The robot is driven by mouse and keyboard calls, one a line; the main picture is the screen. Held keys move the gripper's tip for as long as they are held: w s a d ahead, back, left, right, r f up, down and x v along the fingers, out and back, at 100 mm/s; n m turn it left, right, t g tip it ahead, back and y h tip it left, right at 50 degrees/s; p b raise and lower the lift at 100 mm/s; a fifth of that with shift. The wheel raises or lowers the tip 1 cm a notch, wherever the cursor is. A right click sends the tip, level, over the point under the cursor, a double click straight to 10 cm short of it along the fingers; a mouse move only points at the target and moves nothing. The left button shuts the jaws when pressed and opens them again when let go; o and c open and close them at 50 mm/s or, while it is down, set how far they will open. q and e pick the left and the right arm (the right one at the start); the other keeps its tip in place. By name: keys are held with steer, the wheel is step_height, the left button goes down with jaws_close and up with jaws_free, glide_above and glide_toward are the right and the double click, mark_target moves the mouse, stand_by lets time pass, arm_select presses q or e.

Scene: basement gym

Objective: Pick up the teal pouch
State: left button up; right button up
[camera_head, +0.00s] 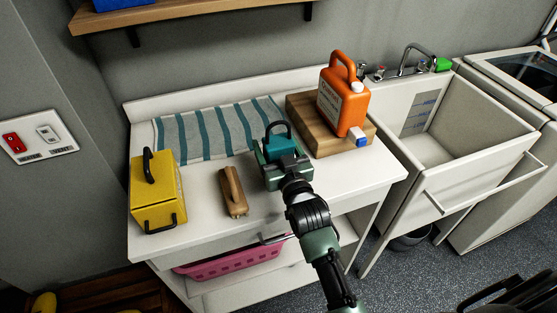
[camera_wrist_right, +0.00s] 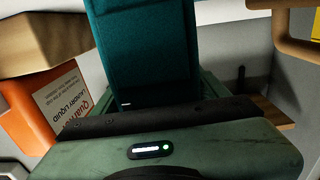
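The teal pouch (camera_head: 279,146) stands upright on the white counter, with its dark handle loop on top. My right gripper (camera_head: 284,161) reaches over the counter and is right at the pouch, with the pouch between its green jaws. In the right wrist view the teal pouch (camera_wrist_right: 145,50) rises straight out from behind the gripper body and fills the middle. A bit of green finger shows beside its right edge. The fingertips are mostly hidden, so I cannot tell if they press on the pouch. My left gripper is not in view.
An orange laundry jug (camera_head: 343,100) stands on a wooden block (camera_head: 310,122) close right of the pouch. A wooden brush (camera_head: 233,192) and yellow box (camera_head: 158,192) are to the left. A striped towel (camera_head: 205,132) lies behind. A sink (camera_head: 440,150) is at right.

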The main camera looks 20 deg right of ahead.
steer(key=c, duration=1)
step_height(320, 180, up, 20)
steer(key=shift+r, duration=0.1)
